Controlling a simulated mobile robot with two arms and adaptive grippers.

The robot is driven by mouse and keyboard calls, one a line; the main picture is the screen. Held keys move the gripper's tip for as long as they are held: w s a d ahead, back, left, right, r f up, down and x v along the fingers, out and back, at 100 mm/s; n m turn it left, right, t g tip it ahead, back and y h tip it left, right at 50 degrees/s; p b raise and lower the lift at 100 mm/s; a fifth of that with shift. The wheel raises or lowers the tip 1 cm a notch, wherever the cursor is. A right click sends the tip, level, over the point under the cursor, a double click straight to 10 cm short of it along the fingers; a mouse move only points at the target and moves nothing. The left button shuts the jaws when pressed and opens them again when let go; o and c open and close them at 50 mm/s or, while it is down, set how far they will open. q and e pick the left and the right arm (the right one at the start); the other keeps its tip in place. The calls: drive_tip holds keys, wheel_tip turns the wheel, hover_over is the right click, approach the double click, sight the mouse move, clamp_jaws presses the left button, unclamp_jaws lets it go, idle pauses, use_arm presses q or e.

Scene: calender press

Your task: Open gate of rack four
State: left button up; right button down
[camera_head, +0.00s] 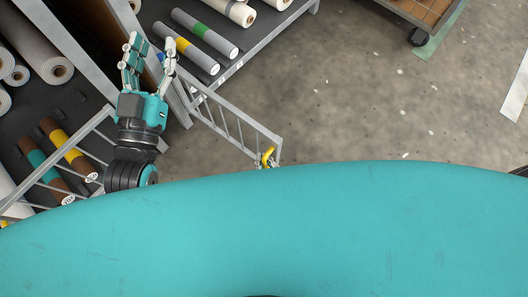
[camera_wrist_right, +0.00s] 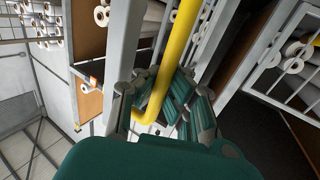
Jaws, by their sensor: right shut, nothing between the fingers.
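A barred metal gate (camera_head: 232,128) reaches out from a rack post across the floor in the head view. A yellow handle (camera_head: 268,156) is at its free end. In the right wrist view a yellow handle (camera_wrist_right: 176,50) runs down and bends among the fingers of my right gripper (camera_wrist_right: 172,98). The fingers are shut with nothing gripped. My left gripper (camera_head: 150,50) is open and empty in front of the racks, fingers pointing up. A second barred gate (camera_head: 50,174) is at the left. I cannot read which rack is four.
Racks hold several rolls, including a green-banded roll (camera_head: 205,34) and a yellow-banded roll (camera_head: 186,48). My teal body hides the lower head view. A wheeled cart (camera_head: 418,36) stands at the top right. The concrete floor (camera_head: 370,95) between is clear.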

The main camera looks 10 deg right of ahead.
drive_tip(key=c, duration=1.5)
unclamp_jaws()
drive_tip(key=shift+s+d+f, duration=0.1)
drive_tip(key=shift+s+d, duration=0.3)
drive_tip(key=shift+o, duration=0.8)
drive_tip(key=shift+w+a, duration=0.15)
drive_tip(key=v, duration=1.2)
